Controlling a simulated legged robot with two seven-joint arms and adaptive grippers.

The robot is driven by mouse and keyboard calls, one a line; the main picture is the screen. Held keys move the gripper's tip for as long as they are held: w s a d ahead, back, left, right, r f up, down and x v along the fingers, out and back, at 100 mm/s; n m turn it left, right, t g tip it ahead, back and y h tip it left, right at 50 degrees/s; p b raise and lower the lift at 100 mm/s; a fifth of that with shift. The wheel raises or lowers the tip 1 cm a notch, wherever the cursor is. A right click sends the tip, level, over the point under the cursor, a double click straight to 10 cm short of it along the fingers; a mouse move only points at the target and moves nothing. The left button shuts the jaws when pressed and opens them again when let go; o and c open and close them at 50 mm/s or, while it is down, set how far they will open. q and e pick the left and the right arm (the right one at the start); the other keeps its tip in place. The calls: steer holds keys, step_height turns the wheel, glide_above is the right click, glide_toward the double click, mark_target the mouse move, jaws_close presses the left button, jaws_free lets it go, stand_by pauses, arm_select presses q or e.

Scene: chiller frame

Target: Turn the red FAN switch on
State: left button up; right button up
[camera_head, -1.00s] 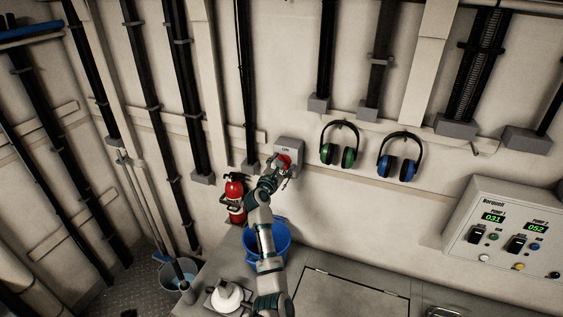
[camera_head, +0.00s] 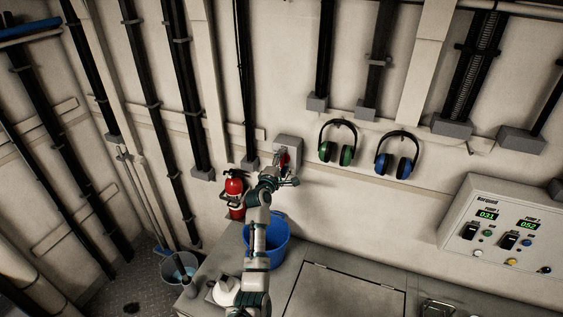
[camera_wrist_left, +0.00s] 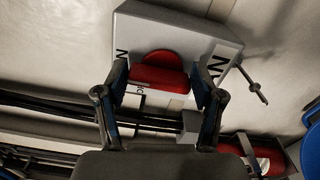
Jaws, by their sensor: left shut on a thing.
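The red FAN switch (camera_wrist_left: 158,74) is on a grey box (camera_wrist_left: 190,27) on the wall. In the left wrist view its red handle lies between the two fingers of my left gripper (camera_wrist_left: 160,82), which is shut on it. In the head view the grey box (camera_head: 289,143) is at the middle, and the red switch (camera_head: 284,158) is partly covered by my left gripper (camera_head: 279,170). The lettering on the box is mostly hidden. My right gripper is not in view.
A red fire extinguisher (camera_head: 236,194) hangs left of my arm, and a blue bucket (camera_head: 277,246) stands below it. Green earmuffs (camera_head: 346,154) and blue earmuffs (camera_head: 404,167) hang to the right. A control panel (camera_head: 464,215) is at the far right.

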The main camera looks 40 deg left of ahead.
arm_select(q)
steer(key=shift+f+m, duration=0.2)
steer(key=shift+m, duration=0.8)
steer(key=shift+f, duration=0.2)
steer(key=o, duration=1.1)
steer(key=shift+r, duration=0.1)
steer(key=shift+s, duration=0.1)
steer(key=v, duration=1.1)
steer(key=shift+s+d, duration=0.15)
steer(key=shift+s, duration=0.2)
